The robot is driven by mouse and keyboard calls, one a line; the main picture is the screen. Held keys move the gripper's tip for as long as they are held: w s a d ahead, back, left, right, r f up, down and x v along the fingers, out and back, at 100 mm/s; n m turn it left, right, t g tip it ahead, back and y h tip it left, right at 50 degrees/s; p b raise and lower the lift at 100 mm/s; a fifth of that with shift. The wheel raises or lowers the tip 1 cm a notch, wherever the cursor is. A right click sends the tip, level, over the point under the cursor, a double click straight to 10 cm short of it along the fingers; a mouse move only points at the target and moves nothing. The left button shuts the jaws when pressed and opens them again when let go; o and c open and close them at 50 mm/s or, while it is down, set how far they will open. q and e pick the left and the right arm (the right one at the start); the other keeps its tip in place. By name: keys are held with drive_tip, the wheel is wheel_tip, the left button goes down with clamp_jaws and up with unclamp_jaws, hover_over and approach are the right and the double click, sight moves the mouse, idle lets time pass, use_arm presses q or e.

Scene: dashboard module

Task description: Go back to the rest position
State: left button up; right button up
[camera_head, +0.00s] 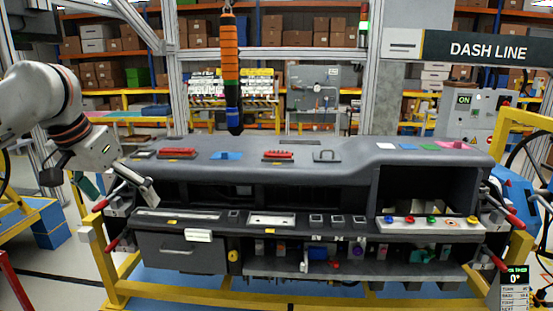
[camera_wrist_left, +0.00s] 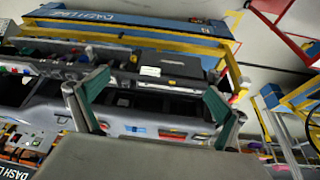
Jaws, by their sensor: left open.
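My left gripper (camera_head: 122,197) hangs at the left end of the grey dashboard module (camera_head: 345,172), in front of its upper left corner in the head view. Its fingers are spread apart with nothing between them. In the left wrist view the open left gripper (camera_wrist_left: 155,98) frames the dashboard behind it, with greenish pads on both fingers. Whether a finger touches the dashboard cannot be told. My right gripper is not in view.
A yellow frame (camera_head: 370,303) carries the dashboard, with red-handled clamps at both ends. An orange tool (camera_head: 230,60) hangs above it. A control cabinet (camera_head: 475,112) stands at the right. Open floor (camera_head: 65,272) shows at the left.

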use_arm(q)
drive_tip(key=w+d+f+m+t+h, duration=0.1)
drive_tip(key=d+f+h, duration=0.2)
drive_tip(key=d+f, duration=0.85)
drive_tip(key=w+d+f+m+h, duration=0.1)
drive_tip(key=d+f+m+h, duration=0.1)
drive_tip(key=d+f, duration=0.95)
drive_tip(key=s+a+f+n+t, duration=0.1)
drive_tip(key=s+f, duration=0.1)
drive_tip(key=f, duration=0.5)
drive_tip(key=s+a+f+t, duration=0.1)
drive_tip(key=s+f+t, duration=0.15)
drive_tip(key=f, duration=0.55)
drive_tip(key=s+a+f+y, duration=0.1)
drive_tip(key=s+a+f, duration=0.2)
drive_tip(key=s+f, duration=0.2)
drive_tip(key=s+a+f+t+y, duration=0.1)
drive_tip(key=s+a+f, duration=0.3)
drive_tip(key=s, duration=0.6)
drive_tip(key=s+a+f+y, duration=0.2)
drive_tip(key=s+a+f, duration=0.2)
drive_tip(key=s+f, duration=0.3)
drive_tip(key=shift+s+a, duration=0.15)
drive_tip(key=shift+s, duration=0.1)
drive_tip(key=shift+t, duration=0.25)
